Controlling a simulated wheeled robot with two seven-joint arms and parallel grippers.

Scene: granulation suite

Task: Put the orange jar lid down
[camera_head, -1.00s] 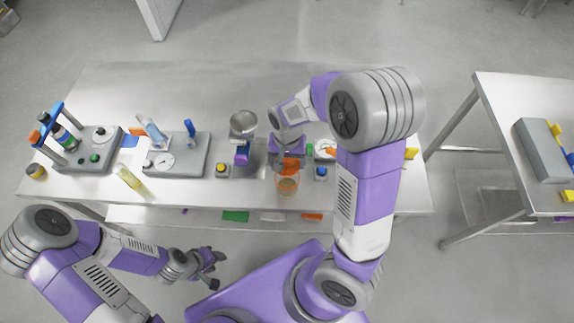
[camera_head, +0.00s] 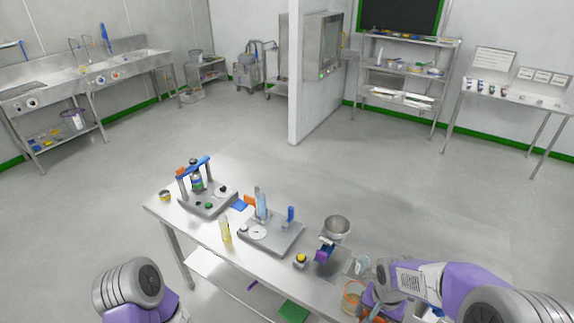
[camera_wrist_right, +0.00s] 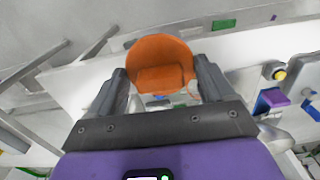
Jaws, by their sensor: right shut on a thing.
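The orange jar lid (camera_wrist_right: 160,50) is held between the two fingers of my right gripper (camera_wrist_right: 160,90), which fills the lower part of the right wrist view. The table top shows beyond and below the lid. In the head view my right gripper (camera_head: 375,302) is at the table's near right, close beside a clear jar with orange contents or tint (camera_head: 352,290). The lid is hard to make out there. I cannot tell how far the lid is above the table. My left gripper is outside both current views; only my left arm shows.
The steel table (camera_head: 185,235) carries a tube rack station (camera_head: 205,200), a grey device with a dial (camera_head: 275,235), a yellow vial (camera_head: 226,230), a yellow button box (camera_head: 301,260) and a metal bowl (camera_head: 336,227) on a stand. Bare table lies between them.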

